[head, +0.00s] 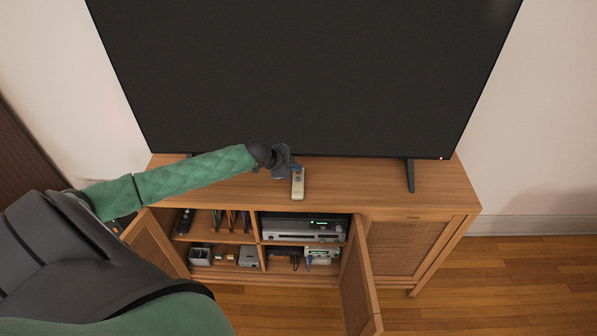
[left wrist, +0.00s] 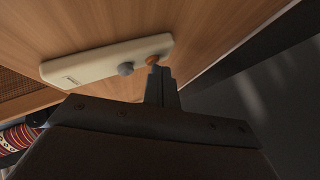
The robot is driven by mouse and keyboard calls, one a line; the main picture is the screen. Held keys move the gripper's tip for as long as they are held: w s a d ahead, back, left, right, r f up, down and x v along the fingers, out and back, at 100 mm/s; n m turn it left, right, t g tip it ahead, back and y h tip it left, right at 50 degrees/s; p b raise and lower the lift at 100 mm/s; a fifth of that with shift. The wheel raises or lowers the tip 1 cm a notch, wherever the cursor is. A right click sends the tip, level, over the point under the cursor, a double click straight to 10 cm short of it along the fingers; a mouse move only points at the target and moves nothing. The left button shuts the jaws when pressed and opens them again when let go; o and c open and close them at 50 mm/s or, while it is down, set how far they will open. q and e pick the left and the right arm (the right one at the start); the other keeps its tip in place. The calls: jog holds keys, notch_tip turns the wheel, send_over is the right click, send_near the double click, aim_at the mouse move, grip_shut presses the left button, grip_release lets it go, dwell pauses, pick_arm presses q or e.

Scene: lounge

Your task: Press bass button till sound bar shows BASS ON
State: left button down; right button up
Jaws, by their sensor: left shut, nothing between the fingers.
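A small cream remote-like device (head: 298,187) lies on top of the wooden cabinet, below the TV. In the left wrist view the cream device (left wrist: 95,64) has a grey round button (left wrist: 125,69) and an orange-brown round button (left wrist: 152,60) near one end. My left gripper (head: 295,168) is shut and empty at the far end of the device. In the left wrist view its fingertips (left wrist: 159,72) are right beside the orange-brown button; I cannot tell whether they touch it. No button label or BASS ON text is readable. I cannot make out a sound bar. My right gripper is not in view.
A large dark TV (head: 310,75) stands behind on the cabinet top (head: 370,185). Two cabinet doors are open, one of them a front door (head: 358,270). Inside, a silver unit (head: 305,230) shows a small green display. The cabinet top is clear to the right.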

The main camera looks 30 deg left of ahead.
pick_arm(q)
jog(key=shift+r, duration=0.1)
dwell(0.3)
jog(key=shift+r+p, duration=0.65)
jog(key=shift+r, duration=0.05)
notch_tip(320, 180, up, 5)
jog(key=p, duration=0.3)
dwell(0.3)
dwell(2.0)
